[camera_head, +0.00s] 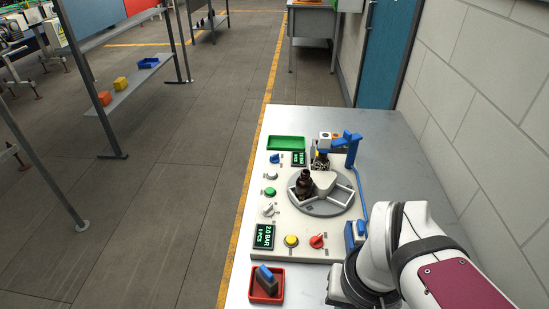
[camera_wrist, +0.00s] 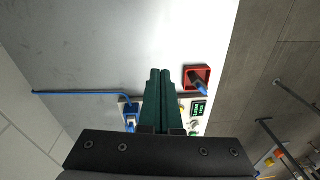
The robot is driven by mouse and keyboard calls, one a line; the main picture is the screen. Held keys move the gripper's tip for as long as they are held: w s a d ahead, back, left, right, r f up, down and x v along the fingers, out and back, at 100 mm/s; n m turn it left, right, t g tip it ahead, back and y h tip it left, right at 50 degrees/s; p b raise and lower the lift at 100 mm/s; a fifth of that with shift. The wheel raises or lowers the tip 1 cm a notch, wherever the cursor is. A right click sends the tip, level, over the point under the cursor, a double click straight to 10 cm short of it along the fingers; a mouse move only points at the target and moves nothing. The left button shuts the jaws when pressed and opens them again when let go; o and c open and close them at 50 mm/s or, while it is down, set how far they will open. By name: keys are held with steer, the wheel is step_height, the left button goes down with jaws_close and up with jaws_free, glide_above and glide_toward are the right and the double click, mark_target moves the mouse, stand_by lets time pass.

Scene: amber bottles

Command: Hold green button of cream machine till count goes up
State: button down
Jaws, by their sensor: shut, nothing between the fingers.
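The cream machine (camera_head: 284,218) lies on the metal table in the head view. Its green button (camera_head: 270,191) sits on the left side of the panel, between a pale button above and a pale switch below. The lower display (camera_head: 264,236) reads 2.0 BAR and what looks like 0 PCS. A second, smaller display (camera_head: 298,158) is too small to read. In the wrist view my gripper (camera_wrist: 160,72) is shut and empty, its dark green fingers side by side. In the head view my fingers are hidden behind my arm.
The turntable (camera_head: 339,202) carries an amber bottle (camera_head: 304,184); another stands under the blue bracket (camera_head: 347,139). A yellow button (camera_head: 291,241) and red knob (camera_head: 317,241) are near the front. A red tray (camera_head: 281,291) holds a blue-handled item. A wall bounds the right.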

steer(key=w+n+t+h, duration=0.1)
steer(key=w+n+t, duration=0.1)
steer(key=w+n, duration=0.8)
steer(key=n+t+y, duration=0.1)
steer(key=n+t, duration=0.5)
steer(key=n, duration=1.4)
glide_above(269, 193)
step_height(269, 193, down, 9)
steer(key=shift+r, duration=0.1)
steer(key=shift+f, duration=4.4)
steer(key=shift+f, duration=0.4)
